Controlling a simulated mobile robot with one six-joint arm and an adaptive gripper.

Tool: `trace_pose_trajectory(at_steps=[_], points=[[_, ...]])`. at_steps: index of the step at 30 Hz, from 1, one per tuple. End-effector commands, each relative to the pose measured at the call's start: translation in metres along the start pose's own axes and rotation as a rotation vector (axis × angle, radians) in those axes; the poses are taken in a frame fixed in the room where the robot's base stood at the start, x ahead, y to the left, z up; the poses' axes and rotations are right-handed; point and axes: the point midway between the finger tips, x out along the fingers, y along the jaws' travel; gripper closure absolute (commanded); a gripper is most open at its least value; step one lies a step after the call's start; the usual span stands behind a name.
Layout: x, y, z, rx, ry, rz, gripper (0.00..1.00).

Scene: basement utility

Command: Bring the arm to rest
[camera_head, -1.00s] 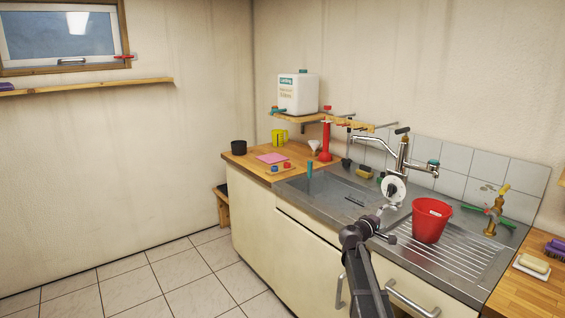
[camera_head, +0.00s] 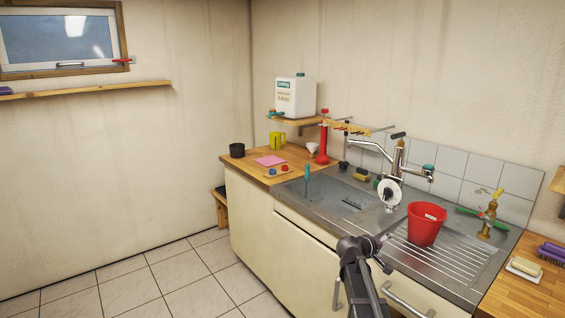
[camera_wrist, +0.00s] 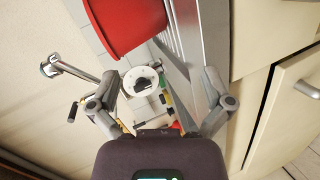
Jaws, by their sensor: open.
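My arm (camera_head: 357,268) rises in front of the sink cabinet in the head view, its upper end over the front edge of the sink unit. My gripper (camera_wrist: 160,88) shows in the wrist view with its two fingers spread wide and nothing between them. Beyond the fingers, a red bucket (camera_wrist: 128,22) and a white round disc (camera_wrist: 141,80) show in the wrist view. The fingers look apart from both.
The red bucket (camera_head: 426,226) stands on the drainboard (camera_head: 455,258), close to my arm. The white disc (camera_head: 389,192) and tap (camera_head: 398,160) are behind. A wooden counter (camera_head: 250,163) holds small items at left. The tiled floor (camera_head: 150,275) is clear.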

Motion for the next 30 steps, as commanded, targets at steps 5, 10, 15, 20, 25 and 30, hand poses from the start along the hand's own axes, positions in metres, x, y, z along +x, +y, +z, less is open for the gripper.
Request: trace_pose_trajectory(at_steps=[5, 10, 15, 20, 25, 30], points=[[-0.033, -0.020, 0.042, 0.097, -0.091, -0.193, 0.00], [-0.069, -0.044, 0.074, 0.171, -0.177, -0.387, 0.00], [-0.111, -0.067, 0.103, 0.227, -0.260, -0.590, 0.00], [-0.158, -0.085, 0.128, 0.262, -0.333, -0.786, 0.00], [-0.208, -0.097, 0.148, 0.279, -0.397, -0.981, 0.00], [-0.241, -0.103, 0.159, 0.281, -0.434, -1.111, 0.00]])
